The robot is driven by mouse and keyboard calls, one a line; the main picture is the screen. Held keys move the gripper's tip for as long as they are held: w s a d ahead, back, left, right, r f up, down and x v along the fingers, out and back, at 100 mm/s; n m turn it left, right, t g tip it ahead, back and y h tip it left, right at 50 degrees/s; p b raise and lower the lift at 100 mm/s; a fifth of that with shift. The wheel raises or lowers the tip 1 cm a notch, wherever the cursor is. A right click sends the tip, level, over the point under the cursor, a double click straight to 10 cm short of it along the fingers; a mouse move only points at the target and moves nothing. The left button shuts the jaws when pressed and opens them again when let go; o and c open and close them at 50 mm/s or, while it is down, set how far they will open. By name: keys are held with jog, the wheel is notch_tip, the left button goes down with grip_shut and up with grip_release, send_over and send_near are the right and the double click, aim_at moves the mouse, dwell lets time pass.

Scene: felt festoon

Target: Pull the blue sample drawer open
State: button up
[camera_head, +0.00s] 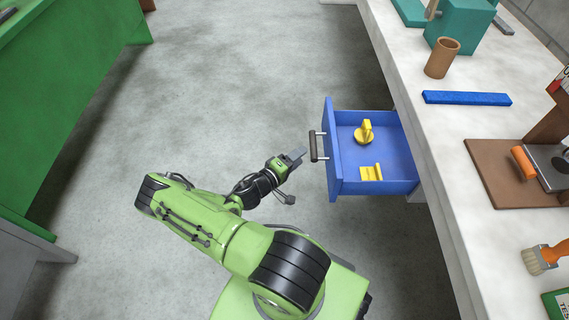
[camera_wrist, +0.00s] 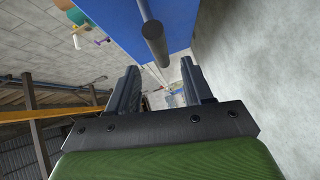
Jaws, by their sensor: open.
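The blue sample drawer (camera_head: 349,187) stands pulled out from under the bench in the head view, with its inside showing. Two yellow items lie in it: a knobbed piece (camera_head: 364,132) and a small block-like piece (camera_head: 371,173). A dark bar handle (camera_head: 314,146) is on its front face. My gripper (camera_head: 298,154) is just left of the handle and looks apart from it. In the wrist view, the open fingers (camera_wrist: 160,88) are empty, and the dark handle (camera_wrist: 155,45) lies beyond them, before the blue drawer front (camera_wrist: 112,25).
The pale bench (camera_head: 440,140) runs along the right, carrying a brown cup (camera_head: 442,58), a blue bar (camera_head: 467,98), a brown board (camera_head: 497,180) and a brush (camera_head: 543,257). A green cabinet (camera_head: 70,90) stands at left. The grey floor (camera_head: 220,90) between is clear.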

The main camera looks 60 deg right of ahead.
jog(key=v, duration=0.7)
jog(key=shift+a+p, duration=0.25)
jog(key=shift+p, duration=0.2)
jog(key=w+a+r+m+t+y+p, duration=0.1)
jog(key=w+a+r+y+p, duration=0.2)
jog(key=a+r+y, duration=0.45)
jog(key=w+a+r+m+t+y+p, duration=0.1)
jog(key=w+a+r+m+y+p, duration=0.2)
jog(key=a+r, duration=0.75)
jog(key=s+a+r+n+t+y+p, duration=0.1)
jog(key=s+a+r+n+t, duration=0.1)
jog(key=r, duration=0.6)
jog(key=s+a+r+n+t+y+p, duration=0.2)
jog(key=s+a+r+n+t, duration=0.1)
jog(key=r, duration=0.5)
jog(key=s+a+r+n+t+y+p, duration=0.2)
jog(key=s+a+r+n, duration=0.1)
jog(key=r, duration=0.5)
jog(key=shift+s+a+r+t, duration=0.35)
jog(key=shift+s+a, duration=0.3)
jog(key=shift+a, duration=0.6)
